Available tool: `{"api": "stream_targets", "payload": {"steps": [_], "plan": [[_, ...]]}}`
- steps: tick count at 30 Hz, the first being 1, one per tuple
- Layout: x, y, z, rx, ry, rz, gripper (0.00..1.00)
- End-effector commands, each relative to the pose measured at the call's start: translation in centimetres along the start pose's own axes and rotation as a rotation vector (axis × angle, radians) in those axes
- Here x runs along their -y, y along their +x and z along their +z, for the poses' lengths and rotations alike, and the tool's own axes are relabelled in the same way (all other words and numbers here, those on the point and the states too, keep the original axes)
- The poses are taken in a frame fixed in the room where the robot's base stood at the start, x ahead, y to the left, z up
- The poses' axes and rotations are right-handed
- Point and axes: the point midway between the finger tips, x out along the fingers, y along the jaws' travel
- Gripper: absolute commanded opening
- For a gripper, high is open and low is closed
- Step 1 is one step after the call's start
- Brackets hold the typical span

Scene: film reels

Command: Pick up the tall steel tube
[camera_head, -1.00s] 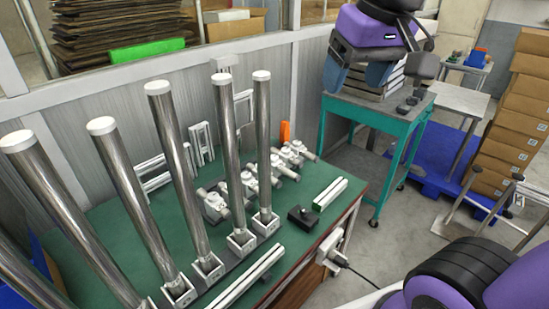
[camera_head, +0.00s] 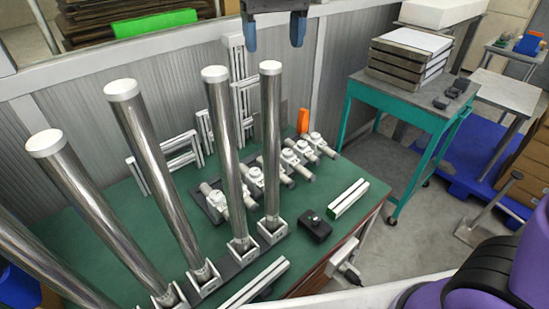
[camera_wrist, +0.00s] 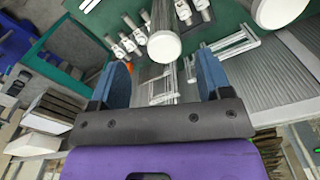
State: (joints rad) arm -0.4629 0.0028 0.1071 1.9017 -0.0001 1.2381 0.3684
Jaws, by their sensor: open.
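Several tall, shiny steel tubes with white end caps stand in a row of square sockets on the green table (camera_head: 345,212) in the head view. The rightmost tube (camera_head: 271,150) stands beside another tube (camera_head: 226,155); the others lean left in the picture. My gripper (camera_head: 274,32) is at the top edge, with its two blue fingers apart and empty, above the rightmost tube's cap. In the wrist view, the open fingers of my gripper (camera_wrist: 165,75) show with a white tube cap (camera_wrist: 163,45) beyond them, between their lines. I cannot tell which tube this is.
A teal cart (camera_head: 420,110) stands to the right.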

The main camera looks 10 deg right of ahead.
Motion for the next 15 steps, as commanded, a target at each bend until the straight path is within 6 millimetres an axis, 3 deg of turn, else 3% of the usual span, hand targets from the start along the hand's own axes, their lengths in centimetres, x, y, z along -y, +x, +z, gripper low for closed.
{"api": "stream_targets", "payload": {"steps": [3, 15], "plan": [[0.0, 1.8, 0.0, 0.002, 0.000, 0.001, 0.71], [0.3, 5.3, -0.6, 0.002, -0.001, 0.001, 0.71]]}}
